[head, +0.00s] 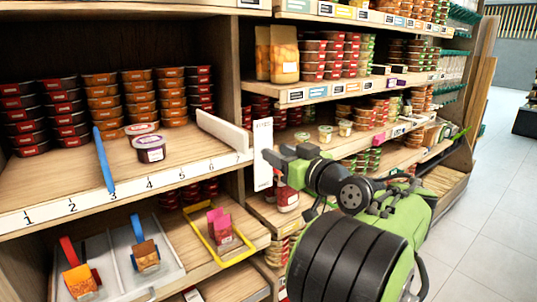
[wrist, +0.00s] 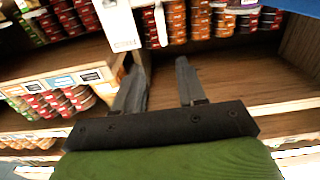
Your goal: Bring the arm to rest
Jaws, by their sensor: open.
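My green arm reaches in from the lower right in the head view. My gripper (head: 272,157) is at shelf height, in front of the upright divider between the left shelf bay and the bays to the right. In the wrist view the two grey fingers of my gripper (wrist: 160,72) stand apart with nothing between them, so it is open and empty. A white upright label card (head: 263,153) is just beside the fingertips; whether they touch it I cannot tell. It also shows in the wrist view (wrist: 116,25).
The left shelf (head: 80,178) holds stacked tubs, two loose tubs (head: 150,148), a blue bar (head: 103,160) and a white divider (head: 224,132). Below are trays with small pouches, one yellow-rimmed (head: 238,256). Stocked shelves stand behind my arm. The floor (head: 485,195) at right is clear.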

